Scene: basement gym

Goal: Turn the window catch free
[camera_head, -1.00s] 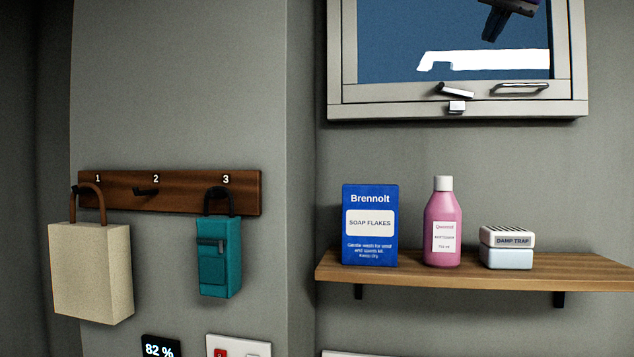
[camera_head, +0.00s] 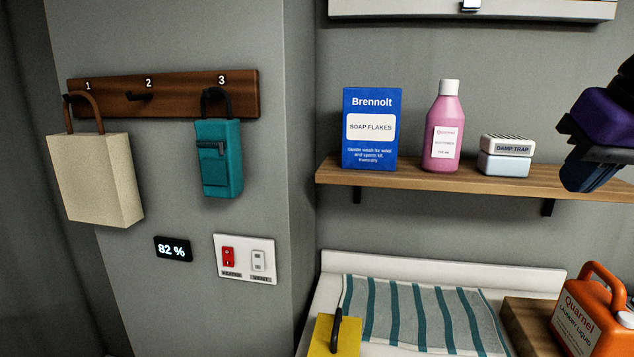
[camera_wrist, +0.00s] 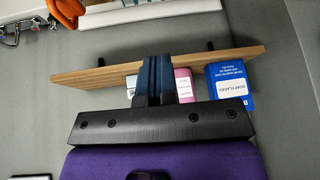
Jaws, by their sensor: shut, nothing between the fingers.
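The light grey window frame (camera_head: 540,11) shows only its bottom strip at the top of the head view. A small pale block (camera_head: 470,5), which sat just below the catch lever, is cut by the top edge. The catch lever itself is out of both views now. My gripper (camera_head: 580,182) is at the right edge of the head view, in front of the shelf's right part and below window height. In the wrist view my gripper (camera_wrist: 157,72) has its dark blue fingers together, empty, with the shelf beyond them. The wrist view is upside down.
The wooden shelf (camera_head: 400,181) holds a blue soap box (camera_head: 370,150), a pink bottle (camera_head: 444,120) and a damp trap (camera_head: 506,165). Below are a striped towel (camera_head: 425,310) and an orange jug (camera_head: 590,315). A hook rail (camera_head: 180,92) with bags and a switch plate (camera_head: 245,268) are left.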

